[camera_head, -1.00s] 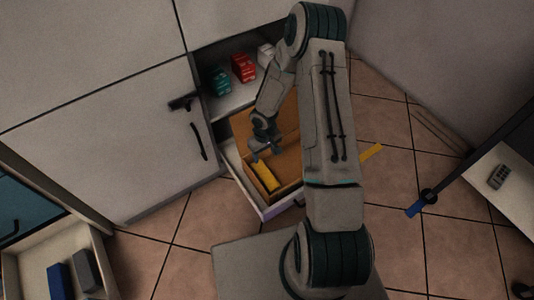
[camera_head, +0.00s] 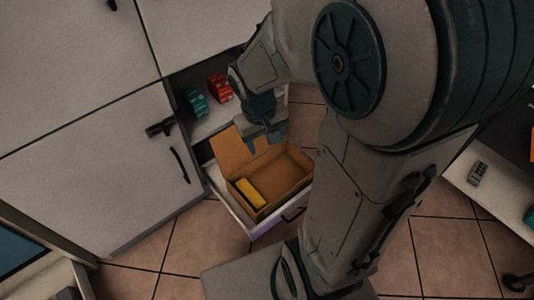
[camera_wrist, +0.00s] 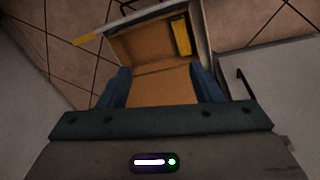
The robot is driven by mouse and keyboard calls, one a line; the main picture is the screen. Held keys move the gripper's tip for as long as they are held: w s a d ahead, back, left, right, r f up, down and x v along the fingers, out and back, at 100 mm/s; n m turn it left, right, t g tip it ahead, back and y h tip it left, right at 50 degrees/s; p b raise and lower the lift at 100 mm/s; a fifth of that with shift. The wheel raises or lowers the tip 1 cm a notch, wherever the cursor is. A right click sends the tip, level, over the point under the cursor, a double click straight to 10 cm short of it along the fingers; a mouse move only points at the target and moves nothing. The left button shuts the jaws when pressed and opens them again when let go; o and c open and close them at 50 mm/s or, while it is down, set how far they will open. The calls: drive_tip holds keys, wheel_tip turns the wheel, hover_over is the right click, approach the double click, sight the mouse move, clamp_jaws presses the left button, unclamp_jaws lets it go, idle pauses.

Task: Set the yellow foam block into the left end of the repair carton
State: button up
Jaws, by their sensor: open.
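The yellow foam block (camera_head: 250,191) lies inside the repair carton (camera_head: 291,186), along its left end in the head view. In the wrist view the block (camera_wrist: 181,37) lies against the carton's right-hand wall. The carton's brown flap (camera_head: 236,152) stands open at the back, and the carton sits in a pulled-out drawer (camera_head: 232,208). My gripper (camera_head: 264,142) is open and empty above the back of the carton, clear of the block. In the wrist view its blue fingers (camera_wrist: 163,90) are spread wide with the carton beyond them.
Teal boxes (camera_head: 196,102) and a red box (camera_head: 219,88) stand on a shelf behind the drawer. A cabinet door with a dark handle (camera_head: 180,165) is on the left. My arm hides much of the right side.

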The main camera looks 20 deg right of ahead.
drive_tip(key=s+a+r+y, duration=0.1)
drive_tip(key=s+a+r, duration=0.1)
drive_tip(key=s+r, duration=0.2)
drive_tip(key=s, duration=0.3)
drive_tip(key=shift+s+a+r+t+y, duration=0.25)
drive_tip(key=shift+s+a+t+y, duration=0.05)
drive_tip(key=shift+s, duration=0.05)
